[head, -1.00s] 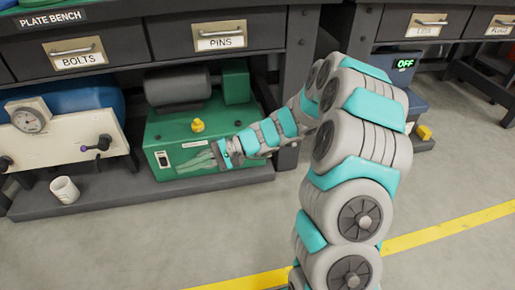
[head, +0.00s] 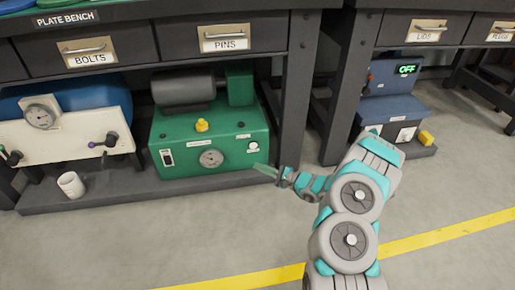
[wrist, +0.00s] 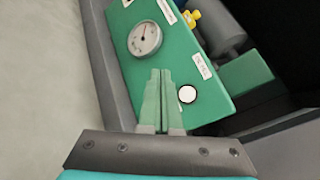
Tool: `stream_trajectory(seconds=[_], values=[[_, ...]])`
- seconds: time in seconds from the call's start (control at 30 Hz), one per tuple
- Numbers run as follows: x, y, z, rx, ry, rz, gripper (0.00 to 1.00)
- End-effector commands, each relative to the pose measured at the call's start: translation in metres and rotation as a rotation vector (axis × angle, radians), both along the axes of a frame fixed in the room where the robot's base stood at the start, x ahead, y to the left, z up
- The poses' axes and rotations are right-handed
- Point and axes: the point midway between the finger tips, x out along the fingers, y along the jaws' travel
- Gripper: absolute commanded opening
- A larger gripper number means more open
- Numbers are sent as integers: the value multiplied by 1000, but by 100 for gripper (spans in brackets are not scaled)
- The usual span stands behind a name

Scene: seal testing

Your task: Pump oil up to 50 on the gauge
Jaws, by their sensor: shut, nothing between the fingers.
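The green pump unit (head: 240,165) sits on the low shelf, with a motor (head: 184,86) on top. A round gauge (head: 210,158) is on its front and also shows in the wrist view (wrist: 145,38); its reading is too small to tell. A switch (head: 167,157) is at the left of the front and a yellow knob (head: 201,125) is on top. My gripper (head: 262,170) is shut and empty, in front of the unit's lower right; whether it touches is unclear.
A white panel with another gauge (head: 40,116) and levers stands at left, with a white cup (head: 71,184) before it. A blue device with an OFF display (head: 407,69) is at right, near a yellow block (head: 426,138). The grey floor in front is clear.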

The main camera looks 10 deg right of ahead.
Motion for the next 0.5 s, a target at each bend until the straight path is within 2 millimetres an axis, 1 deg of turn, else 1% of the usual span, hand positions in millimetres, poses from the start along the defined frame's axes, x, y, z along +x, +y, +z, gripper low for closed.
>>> stream_trajectory(seconds=[0.03,0.13,0.5], values=[[1,-4,-4,0,4,-11,0],[2,-7,-7,-2,5,-23,0],[3,-7,-8,-2,5,-23,0]])
